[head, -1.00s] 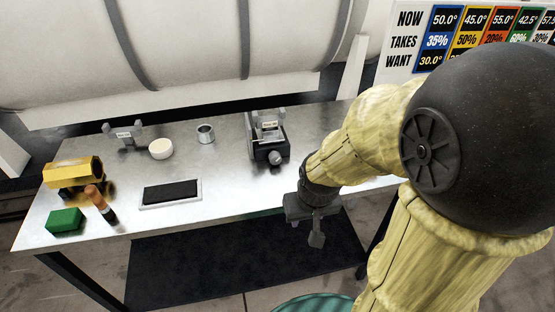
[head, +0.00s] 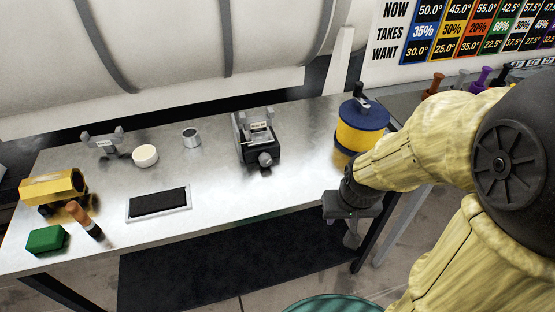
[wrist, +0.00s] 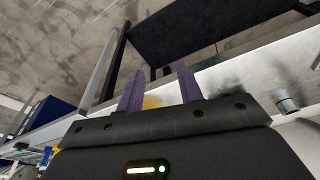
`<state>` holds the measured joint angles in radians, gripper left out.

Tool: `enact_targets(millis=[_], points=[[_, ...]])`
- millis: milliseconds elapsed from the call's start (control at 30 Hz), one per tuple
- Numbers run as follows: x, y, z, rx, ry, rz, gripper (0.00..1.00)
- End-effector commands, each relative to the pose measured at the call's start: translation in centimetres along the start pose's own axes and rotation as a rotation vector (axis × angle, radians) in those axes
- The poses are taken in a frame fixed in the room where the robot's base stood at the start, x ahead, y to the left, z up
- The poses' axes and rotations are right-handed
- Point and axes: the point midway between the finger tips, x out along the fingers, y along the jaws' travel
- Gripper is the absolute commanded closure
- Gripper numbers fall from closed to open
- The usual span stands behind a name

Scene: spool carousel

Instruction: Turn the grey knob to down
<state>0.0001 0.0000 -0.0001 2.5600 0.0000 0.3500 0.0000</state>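The grey knob (head: 265,159) sticks out of the front of a black block device (head: 258,143) on the steel table, right of the table's middle in the head view. Which way the knob points is too small to tell. In the wrist view, a grey cylinder (wrist: 288,104) at the right edge looks like this knob. My gripper (head: 351,240) is in front of the table's front edge, to the right of the knob and apart from it. In the wrist view, the two purple fingers of my gripper (wrist: 161,78) stand apart with nothing held between them.
A yellow and blue canister (head: 361,125) stands at the table's right end, close behind my arm. A cup (head: 191,138), white disc (head: 145,156), black pad (head: 158,202), green block (head: 46,239) and yellow device (head: 52,187) lie left. The table (head: 225,202) is clear before the knob.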

Motion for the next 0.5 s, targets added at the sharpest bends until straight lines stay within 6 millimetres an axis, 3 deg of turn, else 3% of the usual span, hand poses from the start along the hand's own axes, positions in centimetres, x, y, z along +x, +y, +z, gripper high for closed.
enact_targets(millis=[233,333,500], points=[[0.0,0.0,0.0,0.0,0.0,0.0,0.64],[0.1,0.0,-0.1,0.003,0.0,0.0,0.44],[1.1,-0.1,-0.6,0.049,-0.008,-0.001,0.42]])
